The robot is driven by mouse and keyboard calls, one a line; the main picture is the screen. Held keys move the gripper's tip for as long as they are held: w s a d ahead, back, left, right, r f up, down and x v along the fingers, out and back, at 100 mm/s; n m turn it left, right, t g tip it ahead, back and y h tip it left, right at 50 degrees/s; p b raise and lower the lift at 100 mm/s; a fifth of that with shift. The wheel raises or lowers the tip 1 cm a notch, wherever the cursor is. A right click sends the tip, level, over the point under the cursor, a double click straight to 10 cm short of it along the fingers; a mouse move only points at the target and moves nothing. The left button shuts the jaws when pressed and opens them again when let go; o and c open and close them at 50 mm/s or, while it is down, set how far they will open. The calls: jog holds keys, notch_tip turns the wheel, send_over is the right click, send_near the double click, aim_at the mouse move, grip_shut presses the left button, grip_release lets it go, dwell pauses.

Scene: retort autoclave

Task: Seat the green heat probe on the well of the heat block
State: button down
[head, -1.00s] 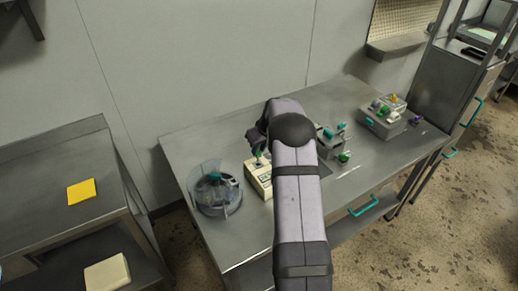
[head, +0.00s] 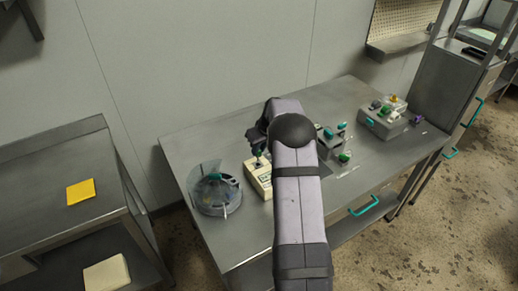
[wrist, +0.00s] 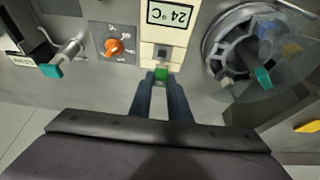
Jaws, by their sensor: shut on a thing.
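The cream heat block (head: 257,178) stands on the steel bench, left of my arm in the head view. In the wrist view its face (wrist: 170,38) has a display reading 24 °C, with a small dark square, perhaps the well, below it. My gripper (wrist: 163,80) is shut on the green heat probe (wrist: 162,74), whose green part shows between the fingertips, just below the dark square in the picture. My gripper (head: 257,150) is above the block in the head view. The probe's lower end is hidden, so I cannot tell whether it touches the well.
A round device with a clear guard (head: 214,192) stands left of the block. An orange dial (wrist: 114,46) and a teal-tipped lever (wrist: 62,60) show in the wrist view. Grey boxes with coloured knobs (head: 383,122) stand at the right. The bench's front left is clear.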

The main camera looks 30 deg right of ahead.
aim_at(259, 156)
jog(key=shift+f+b, duration=2.2)
jog(key=shift+f, duration=0.05)
dwell(2.3)
dwell(0.4)
jog(key=c, duration=1.2)
grip_release()
jog(key=shift+r, duration=0.15)
jog(key=shift+r+p, duration=2.05)
jog(key=shift+r, duration=1.35)
jog(key=shift+a, duration=0.1)
